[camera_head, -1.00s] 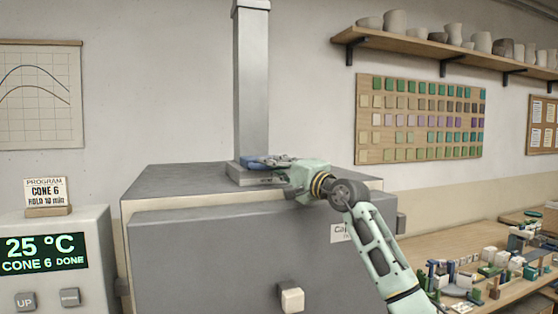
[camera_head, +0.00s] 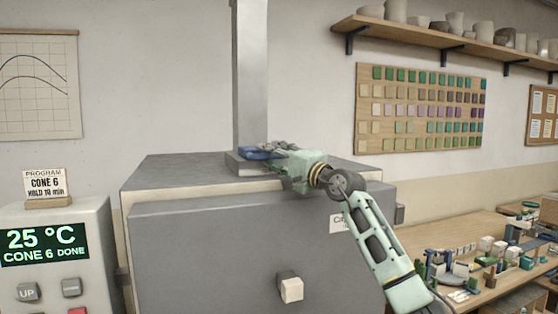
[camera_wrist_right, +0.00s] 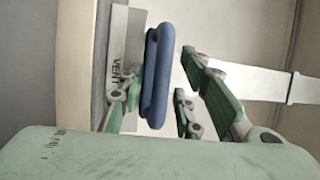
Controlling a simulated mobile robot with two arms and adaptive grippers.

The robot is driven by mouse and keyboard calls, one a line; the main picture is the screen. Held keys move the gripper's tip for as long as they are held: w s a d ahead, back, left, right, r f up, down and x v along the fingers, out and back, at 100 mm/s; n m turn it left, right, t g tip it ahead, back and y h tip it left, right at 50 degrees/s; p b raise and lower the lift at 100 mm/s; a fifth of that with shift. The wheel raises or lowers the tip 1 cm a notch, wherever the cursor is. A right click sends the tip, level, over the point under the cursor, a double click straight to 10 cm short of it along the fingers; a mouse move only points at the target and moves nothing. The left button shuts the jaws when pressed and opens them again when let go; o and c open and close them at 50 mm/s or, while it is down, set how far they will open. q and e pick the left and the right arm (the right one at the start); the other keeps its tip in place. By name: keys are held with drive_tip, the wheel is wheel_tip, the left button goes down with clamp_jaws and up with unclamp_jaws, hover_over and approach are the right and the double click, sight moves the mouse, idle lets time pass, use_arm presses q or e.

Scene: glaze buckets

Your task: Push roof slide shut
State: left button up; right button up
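The roof slide is a flat grey plate marked VENT (camera_wrist_right: 119,65) with a blue bar handle (camera_wrist_right: 157,75). In the head view the blue handle (camera_head: 262,152) shows on the kiln (camera_head: 200,230) roof, at the foot of the square flue (camera_head: 250,80), partly hidden by my right gripper (camera_head: 275,150). In the right wrist view my right gripper (camera_wrist_right: 158,92) is open. Its green fingers stand on both sides of the handle, with gaps visible between them and the bar. How far the slide stands open is hard to tell. My left gripper is not in view.
A control box (camera_head: 50,245) stands left of the kiln. A cluttered wooden table (camera_head: 470,240) stands to the right. A shelf of pots (camera_head: 470,45) and a tile board (camera_head: 420,108) are on the wall behind. The kiln roof left of the flue is clear.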

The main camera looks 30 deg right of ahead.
drive_tip(key=v, duration=1)
drive_tip(key=shift+s+d+f, duration=0.1)
drive_tip(key=shift+d+f, duration=0.05)
drive_tip(key=shift+d, duration=0.05)
drive_tip(key=shift+v, duration=0.8)
